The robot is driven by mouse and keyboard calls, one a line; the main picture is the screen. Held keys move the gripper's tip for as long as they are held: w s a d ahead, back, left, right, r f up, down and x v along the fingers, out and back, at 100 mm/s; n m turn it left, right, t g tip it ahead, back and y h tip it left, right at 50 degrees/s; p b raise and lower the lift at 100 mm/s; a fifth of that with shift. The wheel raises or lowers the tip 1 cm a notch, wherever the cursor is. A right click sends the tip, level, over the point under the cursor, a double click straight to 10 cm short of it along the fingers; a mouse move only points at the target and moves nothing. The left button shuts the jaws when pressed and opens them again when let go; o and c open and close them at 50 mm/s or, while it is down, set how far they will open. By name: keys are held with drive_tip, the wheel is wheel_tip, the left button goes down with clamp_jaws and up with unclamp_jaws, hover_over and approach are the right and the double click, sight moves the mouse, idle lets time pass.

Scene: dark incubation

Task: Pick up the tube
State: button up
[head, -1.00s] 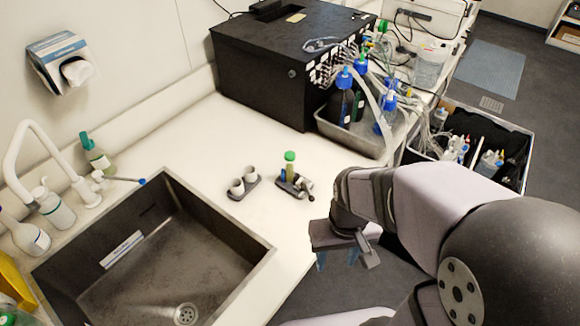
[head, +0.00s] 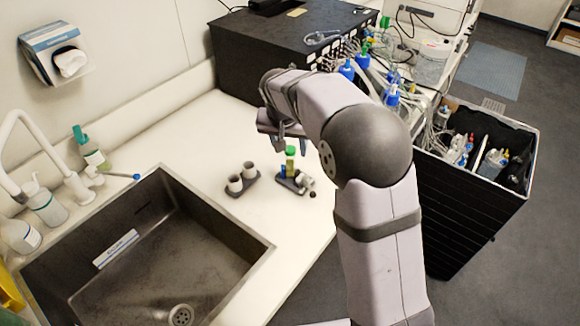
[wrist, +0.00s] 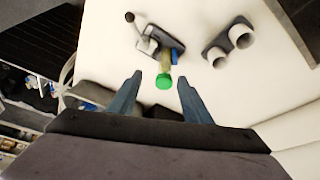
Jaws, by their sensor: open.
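The tube (head: 290,163) has a green cap and stands upright in a small dark holder on the white counter, right of the sink. In the wrist view its green cap (wrist: 164,82) shows just beyond and between my fingertips. My gripper (head: 281,141) is open and empty above and behind the tube, apart from it. In the wrist view its two blue-grey fingers (wrist: 158,84) are spread on either side of the cap's line. The tube's lower part is partly hidden in the holder.
A dark holder with two white cups (head: 242,182) stands just left of the tube. The sink (head: 225,225) lies further left. A black box (head: 285,50) stands behind, with blue-capped bottles (head: 390,95) to the right. The counter in front is clear.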

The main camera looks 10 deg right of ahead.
sight(289, 151)
drive_tip(key=w+f+p, duration=0.2)
drive_tip(key=w, duration=0.1)
drive_tip(key=shift+a+f, duration=0.1)
drive_tip(key=shift+f, duration=0.25)
drive_tip(key=shift+p+x, duration=1.05)
drive_tip(key=shift+x, duration=1.05)
drive_tip(key=c, duration=1.1)
